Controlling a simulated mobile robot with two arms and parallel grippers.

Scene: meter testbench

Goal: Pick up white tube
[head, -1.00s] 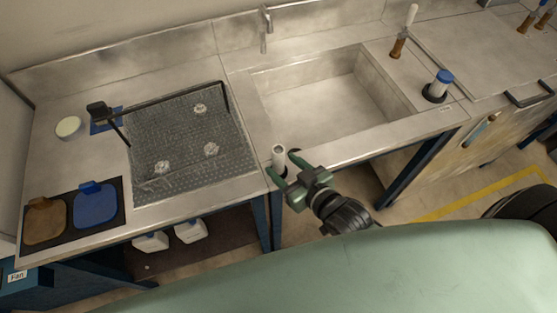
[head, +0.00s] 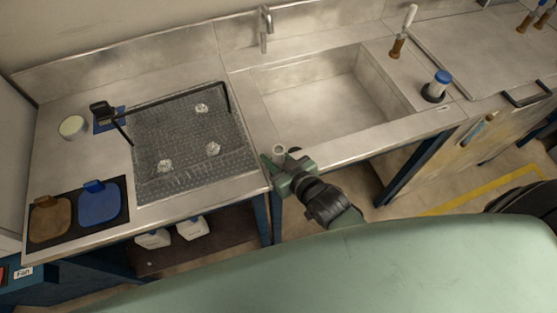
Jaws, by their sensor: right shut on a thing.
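The white tube (head: 279,149) stands near the front edge of the steel counter, just left of the sink. Only its round open top shows; the rest is hidden by my gripper. My right gripper (head: 279,160) is at the tube, with its green jaws shut around it. My left gripper is not in the head view.
The sink (head: 330,98) with a tap (head: 264,28) lies behind the gripper. A grey textured mat (head: 190,150) under a black frame is to the left. Brown (head: 49,222) and blue (head: 98,205) pads lie far left.

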